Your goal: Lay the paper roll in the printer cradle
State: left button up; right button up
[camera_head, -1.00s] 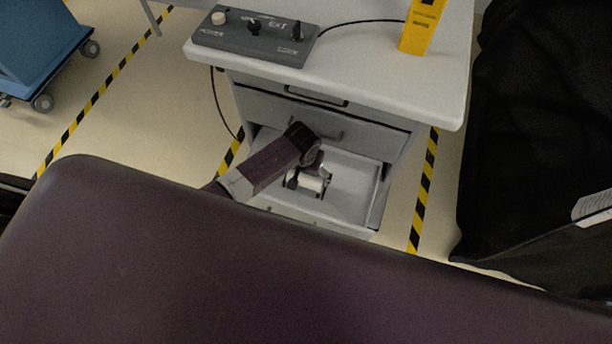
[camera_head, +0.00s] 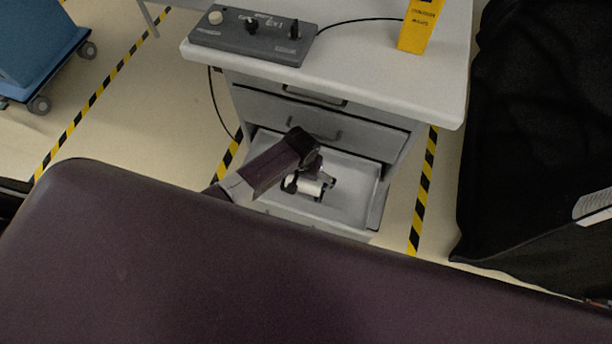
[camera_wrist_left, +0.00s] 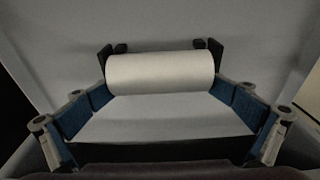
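The white paper roll (camera_head: 308,188) is in the open lower drawer, at the end of my left arm. In the left wrist view the roll (camera_wrist_left: 160,73) lies crosswise between the two fingertips, which meet its ends. My left gripper (camera_head: 309,184) appears shut on the roll; its blue-padded fingers also show in the wrist view (camera_wrist_left: 160,62). Whether the roll touches the drawer floor is hard to tell. I cannot make out a printer cradle. My right gripper is not in view.
The open drawer (camera_head: 352,205) has a bare pale floor and raised walls around the gripper. Above it are shut drawers and the white tabletop (camera_head: 375,75), with a control box (camera_head: 252,37) and yellow holder (camera_head: 419,25). A black-covered cart (camera_head: 535,130) stands right; a blue cart (camera_head: 38,45) stands left.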

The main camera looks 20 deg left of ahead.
pick_arm(q)
jog(key=shift+s+r, duration=0.2)
jog(key=shift+r, duration=0.15)
jog(key=r, duration=0.6)
jog(key=s+r, duration=0.1)
jog(key=r, duration=0.2)
jog(key=shift+r, duration=0.4)
jog(key=shift+s+r, duration=0.1)
jog(key=shift+r, duration=0.6)
